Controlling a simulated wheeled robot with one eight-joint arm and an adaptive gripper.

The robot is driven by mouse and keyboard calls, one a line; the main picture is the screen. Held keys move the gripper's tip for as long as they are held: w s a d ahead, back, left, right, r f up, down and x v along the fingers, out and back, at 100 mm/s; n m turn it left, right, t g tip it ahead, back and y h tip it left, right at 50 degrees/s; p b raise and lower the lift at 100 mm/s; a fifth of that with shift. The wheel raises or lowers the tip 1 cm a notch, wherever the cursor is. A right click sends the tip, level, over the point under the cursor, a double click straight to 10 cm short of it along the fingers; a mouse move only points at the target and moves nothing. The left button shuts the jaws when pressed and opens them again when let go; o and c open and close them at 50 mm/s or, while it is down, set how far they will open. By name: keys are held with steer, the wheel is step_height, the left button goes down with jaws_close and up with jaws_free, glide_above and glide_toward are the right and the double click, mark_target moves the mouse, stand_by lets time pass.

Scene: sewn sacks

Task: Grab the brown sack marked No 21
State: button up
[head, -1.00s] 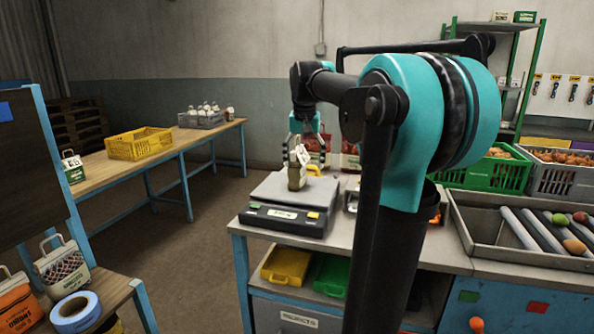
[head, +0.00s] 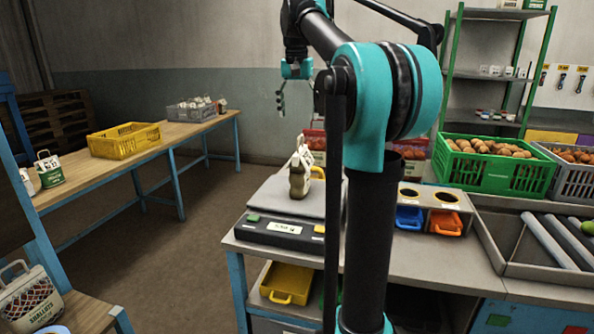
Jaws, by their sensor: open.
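A small brown sack (head: 299,182) with a pale top and tag stands upright on the grey scale (head: 269,195) at the near end of the workbench. Its marking is too small to read, so I cannot tell whether it says No 21. My gripper (head: 281,104) hangs above and slightly left of this sack in the picture, clear of it. It is open and holds nothing. Part of the fingers is small and hard to make out.
My arm hides part of the bench. A yellow crate (head: 125,141) and a grey crate (head: 196,112) stand on the wooden table at left. A green crate (head: 495,168) is at right. Cups and bins (head: 428,206) sit beside the scale. The floor between tables is clear.

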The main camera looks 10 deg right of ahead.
mark_target(301, 161)
steer(key=f, duration=0.5)
steer(key=w+f, duration=0.1)
steer(key=f, duration=0.5)
steer(key=w+d+f, duration=0.1)
steer(key=f, duration=0.5)
steer(key=shift+d, duration=0.1)
